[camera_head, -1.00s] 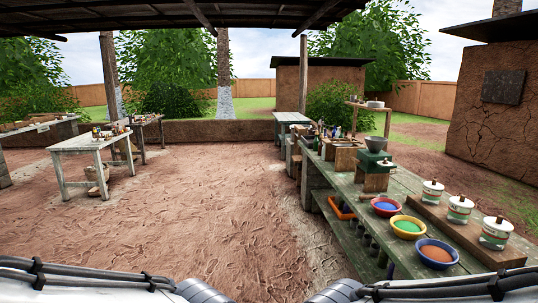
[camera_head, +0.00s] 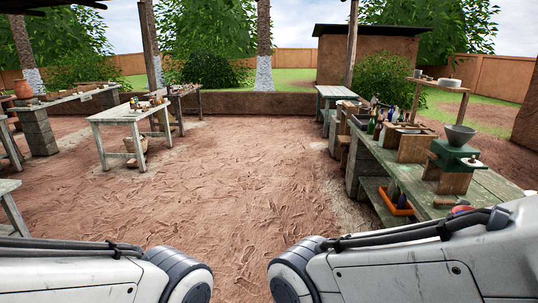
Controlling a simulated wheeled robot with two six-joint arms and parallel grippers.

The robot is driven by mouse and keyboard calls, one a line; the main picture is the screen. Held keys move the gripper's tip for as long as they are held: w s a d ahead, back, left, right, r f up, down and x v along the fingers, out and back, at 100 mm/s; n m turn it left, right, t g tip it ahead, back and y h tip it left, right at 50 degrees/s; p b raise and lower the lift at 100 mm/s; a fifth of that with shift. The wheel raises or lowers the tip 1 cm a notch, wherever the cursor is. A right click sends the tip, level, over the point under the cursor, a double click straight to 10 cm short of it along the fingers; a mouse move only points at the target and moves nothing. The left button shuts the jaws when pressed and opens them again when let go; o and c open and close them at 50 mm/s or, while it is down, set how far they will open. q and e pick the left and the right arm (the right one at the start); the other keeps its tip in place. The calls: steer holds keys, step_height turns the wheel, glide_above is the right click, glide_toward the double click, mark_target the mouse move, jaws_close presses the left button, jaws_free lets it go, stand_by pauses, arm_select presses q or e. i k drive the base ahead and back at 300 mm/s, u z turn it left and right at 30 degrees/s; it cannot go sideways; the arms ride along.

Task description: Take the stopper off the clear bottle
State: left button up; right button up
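Several bottles (camera_head: 372,126) stand close together on the far part of the long green-grey workbench (camera_head: 400,165) at the right. Some look dark or green. At this distance I cannot tell which one is clear or see a stopper. Both my arms show along the bottom edge, but neither gripper is in view.
A green box with a grey funnel (camera_head: 459,138) stands on the right bench, and an orange tray (camera_head: 394,205) sits on its lower shelf. A cluttered table (camera_head: 122,115) stands at the left. The dirt floor between is open.

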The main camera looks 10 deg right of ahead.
mark_target(382, 136)
steer(key=u, duration=0.25)
steer(key=i, duration=4)
steer(key=z, duration=0.15)
steer(key=i, duration=1.8)
steer(key=z, duration=1.1)
steer(key=i, duration=0.9)
steer(key=z, duration=1.75)
steer(key=i, duration=1)
steer(key=z, duration=0.55)
